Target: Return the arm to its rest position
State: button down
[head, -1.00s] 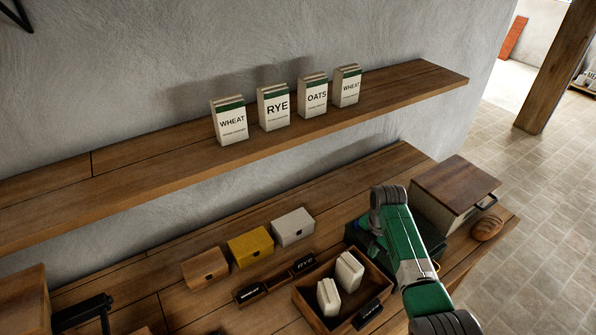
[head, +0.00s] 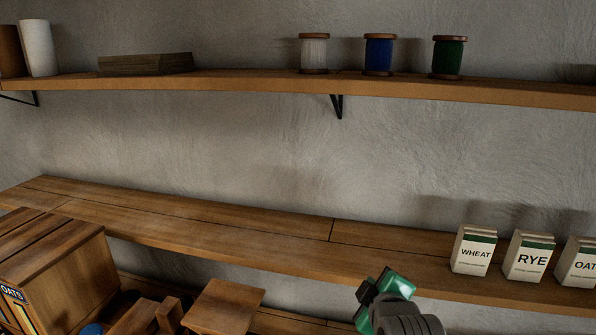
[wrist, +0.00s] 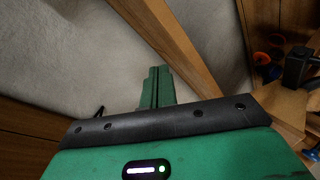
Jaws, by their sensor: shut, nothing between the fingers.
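My gripper (wrist: 156,86) shows in the wrist view. Its green fingers are together with nothing between them, beyond the black bar and green housing. A pale wall and a wooden beam or shelf edge (wrist: 175,45) lie behind the fingers; I cannot tell the gap. In the head view a green and grey part of my arm (head: 395,305) rises at the bottom, in front of the lower shelf's edge. I cannot tell whether the gripper is in that view.
The lower shelf (head: 210,225) holds packets marked WHEAT (head: 473,252), RYE (head: 528,258) and OATS (head: 580,264), close right of my arm. The upper shelf (head: 250,88) carries spools. A wooden crate (head: 60,275) stands lower left. The lower shelf's middle is bare.

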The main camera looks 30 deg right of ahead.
jog(key=s+a+r+m+t+y+p, duration=0.15)
jog(key=a+r+t, duration=0.25)
jog(key=a+r, duration=0.7)
jog(key=a+r+m+t+y, duration=0.15)
jog(key=a+r+t, duration=0.25)
jog(key=a+r, duration=0.75)
jog(key=s+a+r+m+t+y, duration=0.1)
jog(key=s+a+r+t+y, duration=0.1)
jog(key=s+a+r, duration=0.2)
jog(key=s+a+r+m+t+y, duration=0.1)
jog(key=s+a+r+t+y, duration=0.1)
jog(key=s+a, duration=0.6)
jog(key=a+r+t, duration=0.1)
jog(key=a+r, duration=0.1)
jog(key=a, duration=0.1)
jog(key=shift+s+a+r+m+t, duration=0.25)
jog(key=shift+s+r+m+t, duration=0.05)
jog(key=shift+s+r+m, duration=0.1)
